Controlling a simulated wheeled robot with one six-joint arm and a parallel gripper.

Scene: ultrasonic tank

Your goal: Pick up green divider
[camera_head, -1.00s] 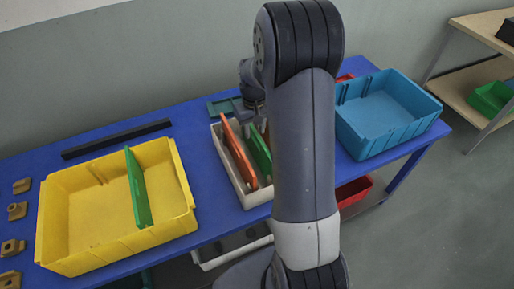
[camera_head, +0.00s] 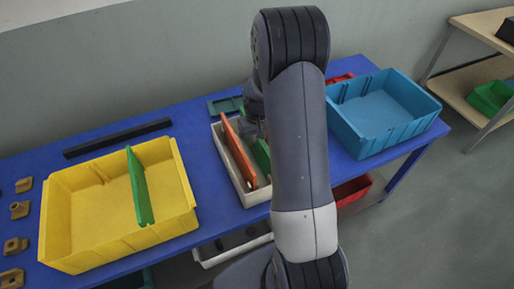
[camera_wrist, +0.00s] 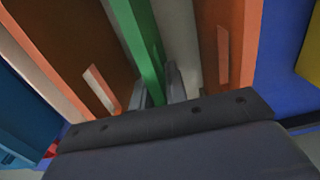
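A green divider (camera_head: 262,156) stands in a cream tray (camera_head: 225,165) on the blue table, just right of an orange divider (camera_head: 238,152). My arm covers part of it. In the wrist view, the green divider (camera_wrist: 143,40) runs down between the two fingers of my gripper (camera_wrist: 158,88), with a finger close on each side. Whether the fingers press on it cannot be made out. Orange dividers show to its left (camera_wrist: 75,50) and right (camera_wrist: 229,40). Another green divider (camera_head: 139,186) stands in the yellow bin (camera_head: 72,259).
A blue bin (camera_head: 384,145) stands on the right of the table. A long black bar (camera_head: 117,138) and several small brown parts (camera_head: 20,209) lie on the left. A dark green flat piece (camera_head: 224,105) lies behind the tray. Red and grey bins sit below.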

